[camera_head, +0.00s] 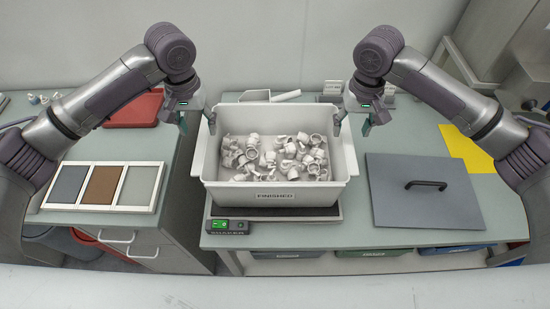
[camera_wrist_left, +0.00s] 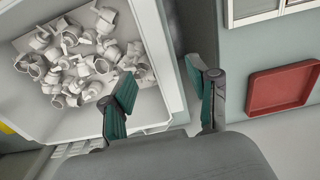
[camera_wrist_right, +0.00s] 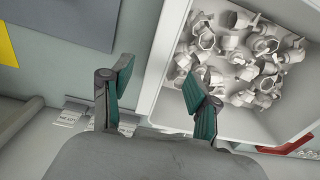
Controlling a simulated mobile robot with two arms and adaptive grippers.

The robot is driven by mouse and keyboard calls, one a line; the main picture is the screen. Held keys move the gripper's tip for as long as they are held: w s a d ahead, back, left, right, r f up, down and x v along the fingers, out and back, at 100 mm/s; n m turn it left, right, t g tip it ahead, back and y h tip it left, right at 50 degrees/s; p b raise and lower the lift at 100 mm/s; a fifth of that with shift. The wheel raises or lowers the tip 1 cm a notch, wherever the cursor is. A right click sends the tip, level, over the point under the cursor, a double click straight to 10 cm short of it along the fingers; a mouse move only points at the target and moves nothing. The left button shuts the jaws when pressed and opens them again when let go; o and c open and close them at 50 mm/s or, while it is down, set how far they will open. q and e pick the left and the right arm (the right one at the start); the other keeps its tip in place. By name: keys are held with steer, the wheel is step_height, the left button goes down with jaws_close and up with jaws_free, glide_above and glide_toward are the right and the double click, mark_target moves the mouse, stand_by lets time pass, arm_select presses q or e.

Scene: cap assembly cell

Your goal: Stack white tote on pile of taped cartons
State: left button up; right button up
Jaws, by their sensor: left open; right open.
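The white tote (camera_head: 277,194) stands on a dark scale in the middle of the bench, labelled FINISHED and holding many loose white caps (camera_head: 273,157). My left gripper (camera_head: 197,121) is open at the tote's left rim, towards the back. In the left wrist view one finger is over the inside and one outside the tote wall (camera_wrist_left: 160,50). My right gripper (camera_head: 354,122) is open at the right rim, likewise with a finger either side of the wall (camera_wrist_right: 167,60). I cannot tell how far the fingers reach below the rim. No pile of taped cartons is in view.
The scale (camera_head: 230,225) shows a green display. A grey lid with a black handle (camera_head: 425,210) lies right of the tote, near a yellow sheet (camera_head: 466,148). A framed three-panel tray (camera_head: 103,209) and a red tray (camera_head: 135,112) lie left. Bins sit under the bench.

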mark_target(203, 139)
arm_select(q)
step_height(203, 139, down, 5)
steer(key=shift+w+f, duration=0.15)
arm_select(e)
step_height(203, 139, down, 5)
steer(key=shift+w+f, duration=0.15)
steer(key=shift+f, duration=0.05)
arm_select(q)
steer(key=shift+f, duration=0.35)
arm_select(e)
steer(key=shift+f, duration=0.35)
arm_select(q)
jaws_close()
arm_select(e)
jaws_close()
arm_select(q)
steer(key=shift+r, duration=0.1)
arm_select(e)
steer(key=shift+r, duration=0.1)
